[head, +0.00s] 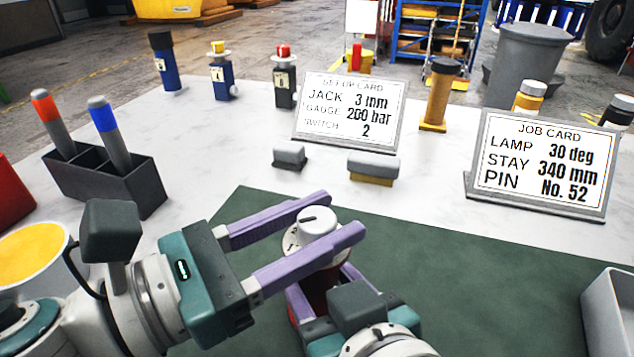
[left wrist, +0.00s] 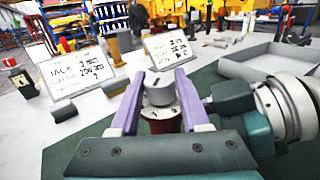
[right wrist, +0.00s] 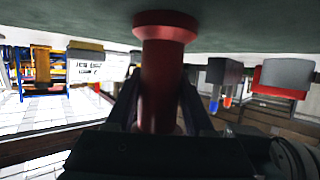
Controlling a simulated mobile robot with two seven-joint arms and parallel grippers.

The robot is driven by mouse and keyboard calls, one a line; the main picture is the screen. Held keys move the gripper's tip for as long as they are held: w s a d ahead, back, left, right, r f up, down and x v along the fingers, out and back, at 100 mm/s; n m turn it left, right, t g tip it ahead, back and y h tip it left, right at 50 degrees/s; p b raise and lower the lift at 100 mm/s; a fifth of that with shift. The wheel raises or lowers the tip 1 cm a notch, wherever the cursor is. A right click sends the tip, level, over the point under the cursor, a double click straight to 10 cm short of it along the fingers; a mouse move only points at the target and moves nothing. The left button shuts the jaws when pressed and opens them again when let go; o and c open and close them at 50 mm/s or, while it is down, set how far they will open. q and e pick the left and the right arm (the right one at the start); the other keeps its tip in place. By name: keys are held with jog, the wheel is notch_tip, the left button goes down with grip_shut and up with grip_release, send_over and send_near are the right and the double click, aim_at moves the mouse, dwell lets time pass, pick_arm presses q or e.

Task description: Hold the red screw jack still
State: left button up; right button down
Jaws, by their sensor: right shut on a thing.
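The red screw jack (head: 320,285) stands on the green mat (head: 460,275), mostly hidden by my arms in the head view. Its pale top knob (head: 316,224) has a dark mark, above a white ring with numerals. My left gripper (head: 347,213) is open, its purple fingers on either side of the knob, which also shows in the left wrist view (left wrist: 159,92). My right gripper (head: 320,279) is shut on the jack's red body below. In the upside-down right wrist view, the red column (right wrist: 160,85) and its flange (right wrist: 165,26) show between the dark fingers.
A set-up card (head: 350,110) reads jack 3 mm, gauge 200 bar, switch 2. A job card (head: 540,165) stands right. A black holder (head: 105,180) holds red-tipped and blue-tipped rods. Small blocks (head: 373,167) lie behind the mat. A grey tray (head: 608,310) sits front right.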

pick_arm(q)
grip_shut()
jog(key=shift+m+g, duration=0.3)
jog(key=shift+g, duration=0.1)
jog(key=shift+m+g+h, duration=0.8)
jog(key=shift+m+g, duration=0.1)
jog(key=shift+g, duration=0.3)
jog(key=shift+f+m+g+h, duration=0.1)
jog(key=shift+m+g+h, duration=0.2)
jog(key=shift+m+g, duration=0.8)
jog(key=shift+f+m+g+h, duration=0.1)
jog(key=shift+m+g+h, duration=0.35)
jog(key=shift+g, duration=1.05)
jog(key=shift+m+g, duration=0.3)
jog(key=shift+m, duration=0.15)
jog(key=shift+r, duration=0.1)
jog(key=shift+o, duration=2.3)
grip_release()
jog(key=shift+r, duration=0.1)
